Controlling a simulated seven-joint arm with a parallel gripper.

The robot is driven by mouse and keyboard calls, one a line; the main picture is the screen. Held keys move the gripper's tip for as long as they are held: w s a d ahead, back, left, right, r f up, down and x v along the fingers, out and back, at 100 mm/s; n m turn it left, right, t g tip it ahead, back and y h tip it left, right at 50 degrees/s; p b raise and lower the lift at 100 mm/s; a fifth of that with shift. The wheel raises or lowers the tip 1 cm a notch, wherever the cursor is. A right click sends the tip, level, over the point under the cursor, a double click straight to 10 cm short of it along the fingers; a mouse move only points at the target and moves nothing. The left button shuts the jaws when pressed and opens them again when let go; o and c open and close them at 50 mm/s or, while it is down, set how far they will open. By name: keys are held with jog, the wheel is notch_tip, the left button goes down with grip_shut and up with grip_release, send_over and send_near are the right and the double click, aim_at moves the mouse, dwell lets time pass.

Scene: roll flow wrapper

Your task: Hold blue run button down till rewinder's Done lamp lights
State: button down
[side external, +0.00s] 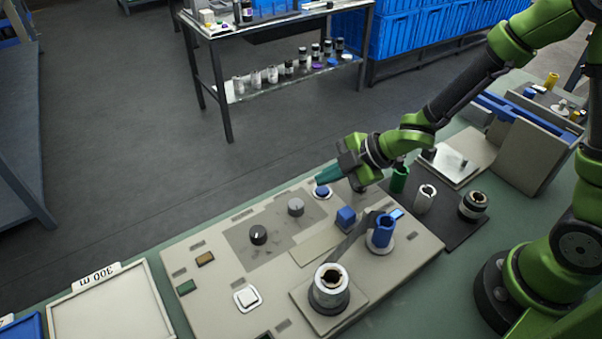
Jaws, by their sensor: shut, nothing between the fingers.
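The round blue button (321,190) sits in a pale ring at the back right of the beige rewinder panel (215,330). My gripper (322,179) is shut and empty, with its teal fingertips just behind and above the button. I cannot tell whether they touch it. Neither looks brightly lit, and I cannot read which is the Done lamp.
A black knob (258,234), a grey knob (296,206) and a white square switch (247,298) are on the panel. A blue block (346,217), a blue spool (381,232) and a pale roll (328,290) stand at its right. A "300 m" tray (150,300) lies left.

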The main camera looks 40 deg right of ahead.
jog(key=shift+f, duration=0.1)
jog(key=shift+f, duration=0.35)
